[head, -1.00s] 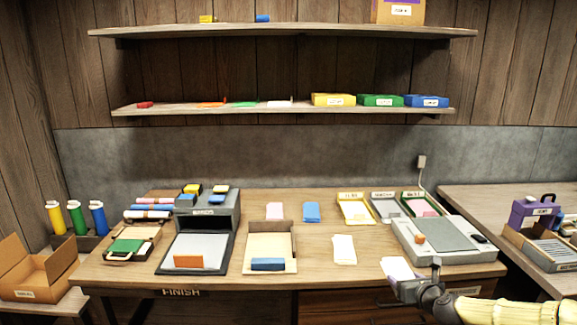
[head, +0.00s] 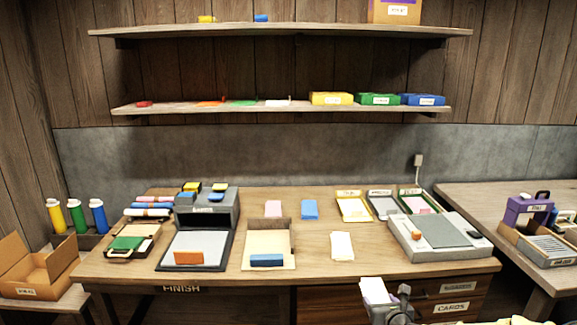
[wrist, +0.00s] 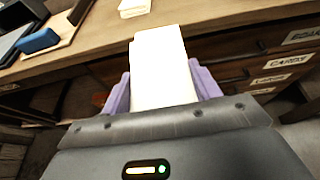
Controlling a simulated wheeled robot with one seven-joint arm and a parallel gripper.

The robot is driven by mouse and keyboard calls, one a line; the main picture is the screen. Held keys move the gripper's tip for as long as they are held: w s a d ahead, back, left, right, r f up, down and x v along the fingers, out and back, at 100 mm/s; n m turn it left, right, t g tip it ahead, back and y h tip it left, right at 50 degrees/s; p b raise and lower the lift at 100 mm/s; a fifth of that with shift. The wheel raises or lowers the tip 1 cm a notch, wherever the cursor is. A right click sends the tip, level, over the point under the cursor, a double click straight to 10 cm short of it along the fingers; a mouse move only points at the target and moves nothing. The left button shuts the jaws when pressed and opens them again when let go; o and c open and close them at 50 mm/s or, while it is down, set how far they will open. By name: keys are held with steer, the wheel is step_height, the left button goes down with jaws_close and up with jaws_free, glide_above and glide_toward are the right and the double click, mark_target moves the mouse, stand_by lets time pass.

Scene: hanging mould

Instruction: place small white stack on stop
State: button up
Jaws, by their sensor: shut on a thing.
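My gripper (head: 390,302) is shut on a white stack (head: 374,290), in front of the desk's front edge. In the wrist view the white stack (wrist: 162,70) stands out between the two purple fingers (wrist: 163,88). Another white stack (head: 342,246) lies on the desk, left of and beyond my gripper. A tan tray (head: 284,242) has a blue block (head: 267,260) across its front. A dark tray with a grey bed (head: 200,245) has an orange block (head: 188,258) across its front. I cannot tell which part is the stop.
A grey machine (head: 408,238) stands at the desk's right. Drawers (head: 450,308) are below the desk edge. Desk around the loose white stack is clear.

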steer(key=s+a+f+h, duration=0.1)
steer(key=s+a+f, duration=0.6)
steer(key=a+f, duration=0.55)
steer(key=s+r+p, duration=0.4)
steer(key=r+p, duration=0.8)
steer(key=r, duration=0.2)
steer(key=shift+s+d+m, duration=0.2)
steer(key=shift+d+m, duration=0.1)
steer(key=shift+d, duration=0.05)
steer(key=s+f, duration=0.4)
steer(key=f, duration=0.1)
steer(key=shift+s+f, duration=0.2)
